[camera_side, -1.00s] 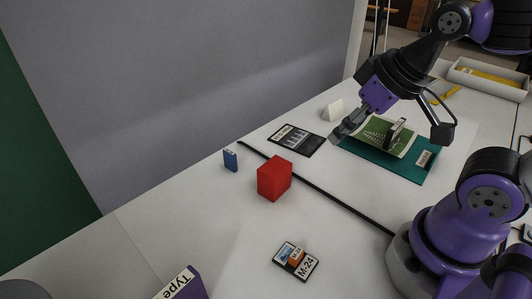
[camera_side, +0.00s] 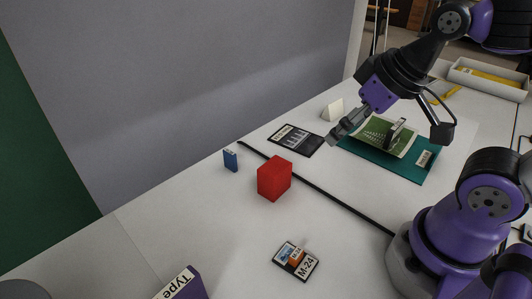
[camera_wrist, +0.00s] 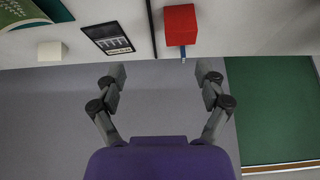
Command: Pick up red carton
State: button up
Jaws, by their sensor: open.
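The red carton (camera_side: 274,179) is a small box standing on the white table, left of the black strip. It also shows in the wrist view (camera_wrist: 180,25), at the top, beyond my fingertips. My gripper (camera_side: 338,134) is in the air above the table, up and to the right of the carton in the side view. In the wrist view my gripper (camera_wrist: 160,72) has its two fingers wide apart with nothing between them. It does not touch the carton.
A black-and-white card (camera_side: 296,140), a white wedge (camera_side: 332,110) and a teal folder (camera_side: 410,171) lie beyond. An M-24 card (camera_side: 307,268) lies in front.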

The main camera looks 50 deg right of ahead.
dwell(0.3)
jog(key=n+g, duration=0.5)
jog(key=n, duration=1.3)
send_over(275, 166)
notch_tip(275, 166, down, 5)
jog(key=shift+d, duration=0.1)
jog(key=shift+w+f+n+g, duration=0.15)
jog(key=shift+f+n+g, duration=0.15)
notch_tip(275, 166, down, 5)
jog(key=shift+r, duration=0.15)
notch_tip(275, 166, down, 6)
jog(key=shift+r, duration=0.1)
jog(key=c, duration=1.3)
